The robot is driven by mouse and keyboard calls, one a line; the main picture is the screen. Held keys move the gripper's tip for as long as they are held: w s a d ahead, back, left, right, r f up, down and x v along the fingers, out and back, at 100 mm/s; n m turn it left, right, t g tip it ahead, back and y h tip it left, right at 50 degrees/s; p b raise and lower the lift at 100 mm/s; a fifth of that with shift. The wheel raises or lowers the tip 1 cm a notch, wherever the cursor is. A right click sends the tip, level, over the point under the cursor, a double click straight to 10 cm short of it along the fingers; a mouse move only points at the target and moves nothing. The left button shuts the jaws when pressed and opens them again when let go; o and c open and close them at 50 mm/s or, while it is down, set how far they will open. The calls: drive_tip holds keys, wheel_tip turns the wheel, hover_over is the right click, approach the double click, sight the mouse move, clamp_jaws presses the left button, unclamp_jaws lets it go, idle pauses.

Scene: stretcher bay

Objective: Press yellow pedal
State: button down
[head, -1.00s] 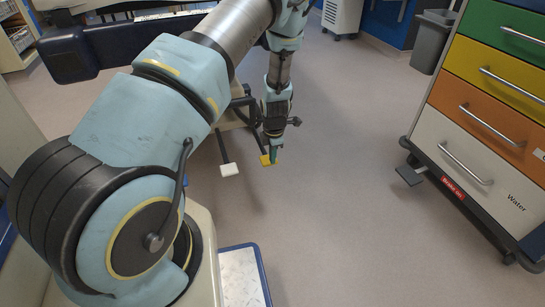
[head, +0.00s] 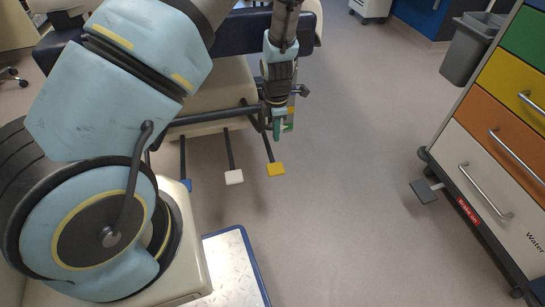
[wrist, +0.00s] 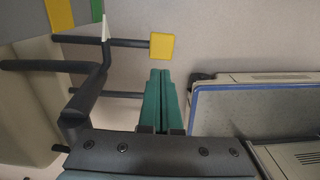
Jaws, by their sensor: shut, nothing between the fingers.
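The yellow pedal (head: 276,169) sits at the end of a black bar below the stretcher, to the right of a white pedal (head: 234,177) and a blue pedal (head: 187,185). My gripper (head: 278,133) hangs above the yellow pedal in the head view, fingers pointing down and apart from it. The wrist view shows the green fingers (wrist: 160,78) together and empty, with the yellow pedal (wrist: 161,46) beyond their tips. The gap between tips and pedal cannot be measured here.
The stretcher (head: 220,95) stands behind the pedals. A drawer cart (head: 500,170) with its own grey pedal (head: 424,191) is at the right. A grey bin (head: 470,48) stands at the back right. The floor between pedals and cart is clear.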

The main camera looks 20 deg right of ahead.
sight(276, 167)
wheel_tip(276, 167, down, 14)
drive_tip(key=b, duration=0.3)
drive_tip(key=shift+b, duration=0.4)
